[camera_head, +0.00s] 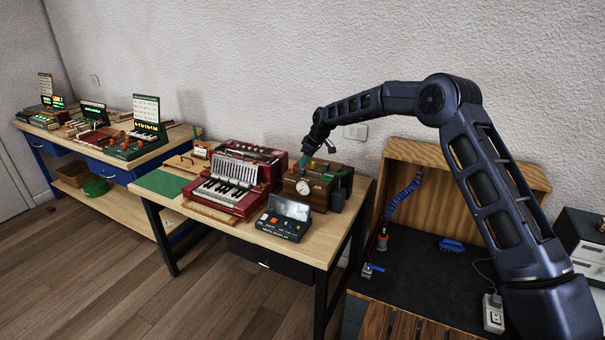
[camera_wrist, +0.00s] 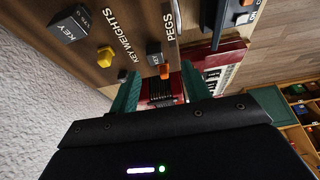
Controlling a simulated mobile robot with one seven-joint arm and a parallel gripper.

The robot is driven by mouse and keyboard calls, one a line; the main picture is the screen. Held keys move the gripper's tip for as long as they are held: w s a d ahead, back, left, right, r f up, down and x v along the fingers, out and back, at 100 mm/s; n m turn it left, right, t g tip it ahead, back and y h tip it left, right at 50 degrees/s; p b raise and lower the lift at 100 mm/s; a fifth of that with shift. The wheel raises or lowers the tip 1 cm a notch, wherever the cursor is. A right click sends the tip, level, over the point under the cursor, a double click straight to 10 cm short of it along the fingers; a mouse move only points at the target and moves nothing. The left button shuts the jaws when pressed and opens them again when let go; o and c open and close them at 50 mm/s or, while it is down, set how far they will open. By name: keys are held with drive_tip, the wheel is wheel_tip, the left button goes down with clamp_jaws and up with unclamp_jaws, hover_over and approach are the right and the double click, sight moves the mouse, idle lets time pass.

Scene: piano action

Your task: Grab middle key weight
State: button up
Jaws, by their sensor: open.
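My gripper (camera_wrist: 160,90) is open in the wrist view, its two green fingers apart with nothing held between them. Above the fingers is a wooden panel (camera_wrist: 190,58) lettered KEY WEIGHTS and PEGS. I cannot tell for certain which is the middle key weight. In the head view my gripper (camera_head: 320,154) is over the wooden box (camera_head: 322,180) on the near bench.
A yellow knob (camera_wrist: 122,75) and an orange peg (camera_wrist: 164,72) stick out close to the blocks. A red accordion (camera_head: 222,193) and a dark control box (camera_head: 284,222) stand beside the wooden box. A green mat (camera_head: 162,184) at the bench's left is clear.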

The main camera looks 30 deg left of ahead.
sight(304, 170)
drive_tip(key=shift+w+x, duration=0.2)
drive_tip(key=shift+x, duration=1.05)
drive_tip(key=shift+w+x, duration=0.15)
drive_tip(key=shift+x, duration=1.15)
drive_tip(key=shift+d, duration=0.15)
clamp_jaws()
drive_tip(key=shift+r, duration=0.1)
